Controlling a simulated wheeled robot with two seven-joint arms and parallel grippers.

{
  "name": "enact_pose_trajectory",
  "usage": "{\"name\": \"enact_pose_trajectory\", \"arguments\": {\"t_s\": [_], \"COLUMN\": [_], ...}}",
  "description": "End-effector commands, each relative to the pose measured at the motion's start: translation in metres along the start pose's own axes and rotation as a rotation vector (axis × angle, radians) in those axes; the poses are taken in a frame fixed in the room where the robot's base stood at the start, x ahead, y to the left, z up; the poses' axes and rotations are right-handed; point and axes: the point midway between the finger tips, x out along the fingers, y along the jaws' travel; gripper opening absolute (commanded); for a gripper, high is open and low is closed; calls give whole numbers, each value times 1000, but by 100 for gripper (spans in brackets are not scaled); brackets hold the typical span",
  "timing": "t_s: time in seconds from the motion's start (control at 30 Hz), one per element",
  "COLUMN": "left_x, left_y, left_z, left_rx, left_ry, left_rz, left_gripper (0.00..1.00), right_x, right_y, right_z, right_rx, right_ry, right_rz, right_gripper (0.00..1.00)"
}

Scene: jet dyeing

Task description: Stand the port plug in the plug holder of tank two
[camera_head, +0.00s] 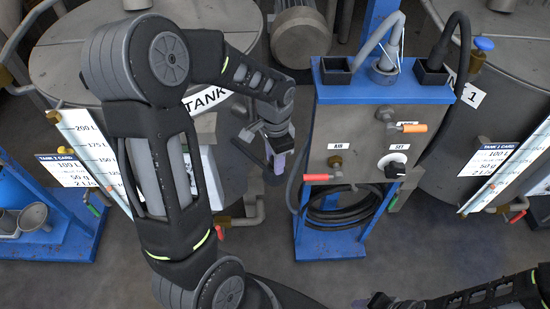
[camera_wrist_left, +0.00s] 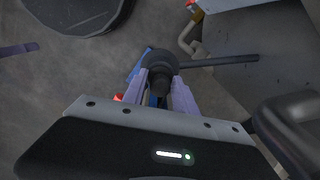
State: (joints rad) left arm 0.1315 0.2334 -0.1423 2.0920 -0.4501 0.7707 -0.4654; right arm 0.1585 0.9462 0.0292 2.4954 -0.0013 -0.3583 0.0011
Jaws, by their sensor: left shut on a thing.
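My left gripper (camera_head: 278,160) hangs in front of the tank two side, left of the blue-framed panel stand. In the left wrist view its lilac fingers (camera_wrist_left: 165,92) are shut on a dark, round-headed part, which I take to be the port plug (camera_wrist_left: 160,62). A dark rod sticks out from it to the right. In the head view the plug is hard to make out behind the wrist. Tank two (camera_head: 75,62) is the big grey vessel at upper left, partly hidden by my arm. I cannot pick out its plug holder. My right gripper (camera_head: 380,301) shows only partly at the bottom edge.
The panel stand (camera_head: 360,95) carries hoses, valves and a knob, close right of the left gripper. A second tank (camera_head: 500,125) with a tag "1" stands at right. A blue cart (camera_head: 60,235) with a metal cup is at lower left. Grey floor is open in front.

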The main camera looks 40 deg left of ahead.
Motion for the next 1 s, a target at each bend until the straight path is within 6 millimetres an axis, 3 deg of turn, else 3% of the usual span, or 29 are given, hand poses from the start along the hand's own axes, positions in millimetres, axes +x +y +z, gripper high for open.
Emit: {"name": "enact_pose_trajectory", "arguments": {"t_s": [0.07, 0.1, 0.4, 1.0], "left_x": [4, 4, 3, 3], "left_y": [0, 0, 0, 0], "left_z": [0, 0, 0, 0], "left_rx": [0, 0, 0, 0], "left_ry": [0, 0, 0, 0], "left_rz": [0, 0, 0, 0], "left_gripper": [0, 35, 59, 59], "right_x": [3, 3, 2, 2], "right_y": [1, 1, 1, 1], "right_z": [0, 0, 0, 0], "right_rx": [0, 0, 0, 0], "right_ry": [0, 0, 0, 0], "right_rz": [0, 0, 0, 0], "right_gripper": [36, 36, 36, 36]}}
